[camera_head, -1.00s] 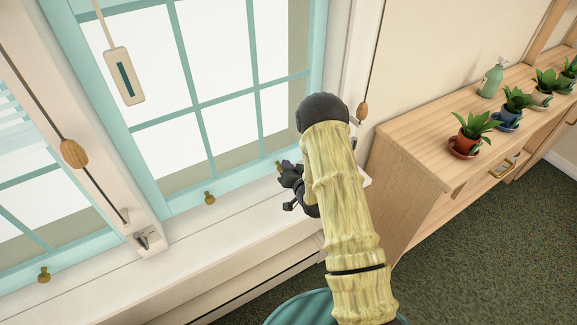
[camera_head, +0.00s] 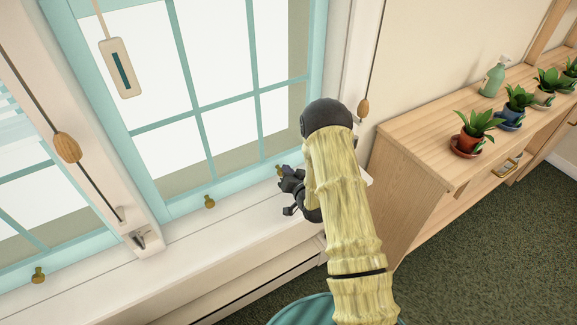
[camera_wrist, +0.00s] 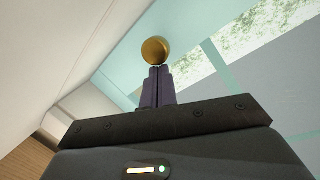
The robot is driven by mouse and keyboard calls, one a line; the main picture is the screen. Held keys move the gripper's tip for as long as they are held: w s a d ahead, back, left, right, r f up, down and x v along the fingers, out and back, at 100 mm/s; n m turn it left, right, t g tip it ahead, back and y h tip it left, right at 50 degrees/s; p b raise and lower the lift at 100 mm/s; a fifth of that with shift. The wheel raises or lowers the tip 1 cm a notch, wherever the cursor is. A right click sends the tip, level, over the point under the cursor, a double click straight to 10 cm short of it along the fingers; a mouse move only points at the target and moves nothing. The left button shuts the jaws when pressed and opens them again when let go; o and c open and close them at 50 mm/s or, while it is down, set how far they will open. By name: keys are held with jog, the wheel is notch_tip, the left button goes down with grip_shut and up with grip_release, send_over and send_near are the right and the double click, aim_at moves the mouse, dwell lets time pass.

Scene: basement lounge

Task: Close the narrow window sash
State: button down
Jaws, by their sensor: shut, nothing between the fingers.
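A teal-framed window sash (camera_head: 180,203) with several panes stands by the white sill (camera_head: 180,250). A brass knob (camera_head: 209,201) is on its bottom rail, and another knob (camera_head: 278,171) shows beside my gripper. Part of a second teal sash (camera_head: 20,272) with a brass knob (camera_head: 38,275) is at the left edge. I cannot tell which is the narrow one. My gripper (camera_head: 285,173) is shut and empty at the right end of the bottom rail. In the wrist view, the closed fingertips (camera_wrist: 158,72) are right at the round brass knob (camera_wrist: 155,51); contact is unclear.
A white post (camera_head: 85,130) with a cord and wooden pull (camera_head: 67,147) divides the windows. A pale switch-like fob (camera_head: 122,67) hangs before the glass.

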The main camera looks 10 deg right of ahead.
jog(key=shift+s+f, duration=0.1)
jog(key=shift+f, duration=0.15)
jog(key=s+d+r, duration=0.1)
jog(key=s+r, duration=0.2)
jog(key=s, duration=0.1)
jog(key=s+d+r+p, duration=0.1)
jog(key=s+d+r, duration=0.1)
jog(key=s, duration=0.3)
jog(key=shift+s+d+r, duration=0.2)
jog(key=shift+d+r, duration=0.1)
jog(key=shift+r, duration=0.3)
jog(key=shift+w, duration=0.1)
